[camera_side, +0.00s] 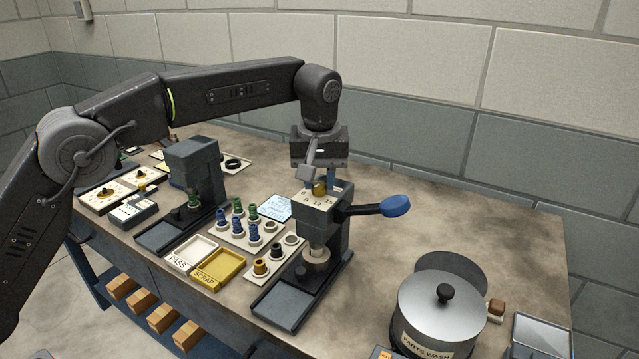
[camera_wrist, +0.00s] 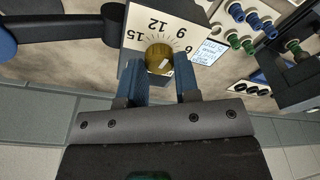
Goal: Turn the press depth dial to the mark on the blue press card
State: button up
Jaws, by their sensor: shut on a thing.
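The brass press depth dial (camera_side: 319,188) sits on top of the dark press (camera_side: 318,218), on a pale plate with numbers and tick marks. In the wrist view the dial (camera_wrist: 157,56) lies between the blue fingertips of my gripper (camera_wrist: 162,68), which is shut on it from above. The plate (camera_wrist: 178,32) reads 15, 12, 9 and 6. A pale line shows on the dial, but its exact reading is unclear. The light blue press card (camera_side: 275,207) lies on the bench left of the press. It also shows in the wrist view (camera_wrist: 208,53); its writing is too small to read.
A press lever with a blue knob (camera_side: 396,206) sticks out to the right. Left of the press are a rack of coloured plugs (camera_side: 230,228), a pass tray (camera_side: 192,254) and a yellow scrap tray (camera_side: 220,268). A parts-wash pot (camera_side: 440,310) stands front right.

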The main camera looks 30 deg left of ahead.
jog(key=n, duration=0.3)
jog(key=shift+n, duration=0.3)
jog(key=shift+n+y, duration=0.3)
jog(key=shift+n, duration=0.1)
jog(key=n, duration=0.3)
jog(key=shift+g, duration=0.3)
jog(key=shift+n, duration=0.3)
jog(key=shift+n+g, duration=0.3)
jog(key=shift+n, duration=1.7)
